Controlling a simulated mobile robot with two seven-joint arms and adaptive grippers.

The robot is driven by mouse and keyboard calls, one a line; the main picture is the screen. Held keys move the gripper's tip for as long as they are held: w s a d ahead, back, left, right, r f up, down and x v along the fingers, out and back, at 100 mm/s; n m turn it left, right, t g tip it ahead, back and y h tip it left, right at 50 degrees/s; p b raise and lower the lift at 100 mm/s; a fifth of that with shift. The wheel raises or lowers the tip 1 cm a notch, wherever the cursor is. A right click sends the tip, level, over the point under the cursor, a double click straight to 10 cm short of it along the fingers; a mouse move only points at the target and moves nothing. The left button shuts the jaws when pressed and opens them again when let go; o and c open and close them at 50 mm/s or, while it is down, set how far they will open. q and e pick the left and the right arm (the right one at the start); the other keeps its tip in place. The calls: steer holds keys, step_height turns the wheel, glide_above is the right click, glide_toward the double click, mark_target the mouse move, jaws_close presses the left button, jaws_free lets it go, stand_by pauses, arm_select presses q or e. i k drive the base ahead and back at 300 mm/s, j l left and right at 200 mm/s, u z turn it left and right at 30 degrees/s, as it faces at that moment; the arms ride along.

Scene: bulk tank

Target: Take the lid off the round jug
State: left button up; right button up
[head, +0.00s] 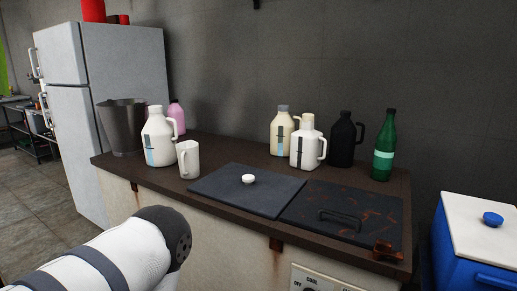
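Several jugs stand on the dark brown counter (218,152); I cannot tell for sure which one is the round jug. A white jug (158,147) with a white cap and side handle stands upright at the left. At the back are a cream jug (280,138) with a grey cap, a white jug (306,153) with a cream cap, and a black jug (342,142) with a handle. All the caps look on. Part of my arm shows at the lower left, but neither gripper is in view.
A white mug (188,160), metal bucket (124,128), pink bottle (177,117) and green bottle (384,146) stand on the counter. A dark panel (225,184) with a white knob (248,179) and a rusty handled panel (300,206) lie in front. A blue cooler (455,262) stands right.

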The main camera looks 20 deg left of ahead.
mark_target(159, 137)
steer(key=i+j+z, duration=0.3)
steer(key=j, duration=1.35)
steer(key=j+z, duration=0.3)
steer(key=j, duration=1.3)
